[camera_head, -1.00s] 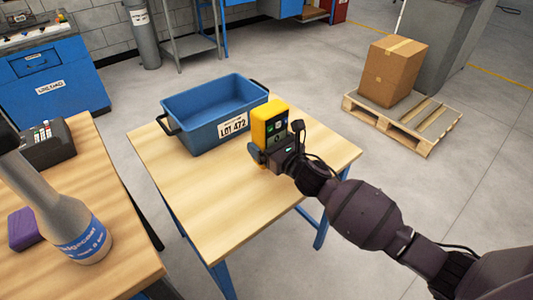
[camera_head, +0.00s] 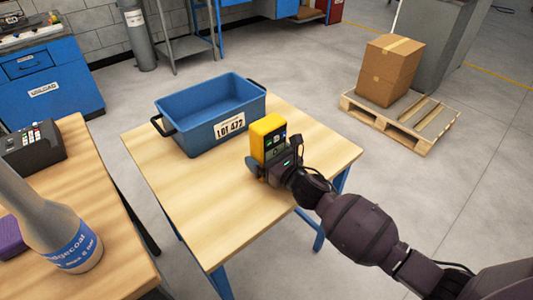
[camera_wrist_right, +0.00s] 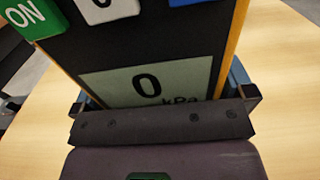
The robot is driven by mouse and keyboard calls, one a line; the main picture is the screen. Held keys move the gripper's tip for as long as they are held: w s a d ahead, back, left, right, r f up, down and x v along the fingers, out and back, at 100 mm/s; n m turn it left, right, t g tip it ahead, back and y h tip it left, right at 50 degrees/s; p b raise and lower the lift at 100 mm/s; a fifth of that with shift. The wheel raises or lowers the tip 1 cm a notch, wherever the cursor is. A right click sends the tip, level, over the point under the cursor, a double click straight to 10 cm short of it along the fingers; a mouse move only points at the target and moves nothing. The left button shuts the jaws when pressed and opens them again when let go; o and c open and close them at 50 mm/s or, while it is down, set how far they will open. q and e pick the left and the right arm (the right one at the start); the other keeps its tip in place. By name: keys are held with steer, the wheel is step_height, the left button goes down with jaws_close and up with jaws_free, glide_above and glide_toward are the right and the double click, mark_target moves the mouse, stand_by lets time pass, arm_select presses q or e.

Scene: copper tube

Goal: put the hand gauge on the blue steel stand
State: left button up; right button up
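The hand gauge (camera_head: 269,135) is a yellow-edged device with a dark face, upright over the near right part of the blue steel stand. The stand has a wooden top (camera_head: 200,205) and blue legs. My right gripper (camera_head: 270,167) is shut on the lower part of the gauge. In the right wrist view, the gauge's face (camera_wrist_right: 150,50) with a "0 kPa" display and a green ON button fills the space ahead of the gripper. Whether the gauge's base touches the wood cannot be told. My left gripper is not in view.
A blue bin (camera_head: 212,112) labelled LOT 472 takes up the back of the stand's top, just behind the gauge. The front left of the top is clear. Another wooden table at left holds a grey bottle (camera_head: 70,245) and a dark keypad device (camera_head: 33,147).

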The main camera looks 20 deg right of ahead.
steer(key=shift+r, duration=0.1)
steer(key=shift+s+r, duration=0.1)
steer(key=p+v, duration=0.1)
steer(key=v, duration=1)
steer(key=shift+p, duration=0.3)
steer(key=shift+s+d, duration=0.15)
steer(key=shift+s, duration=0.25)
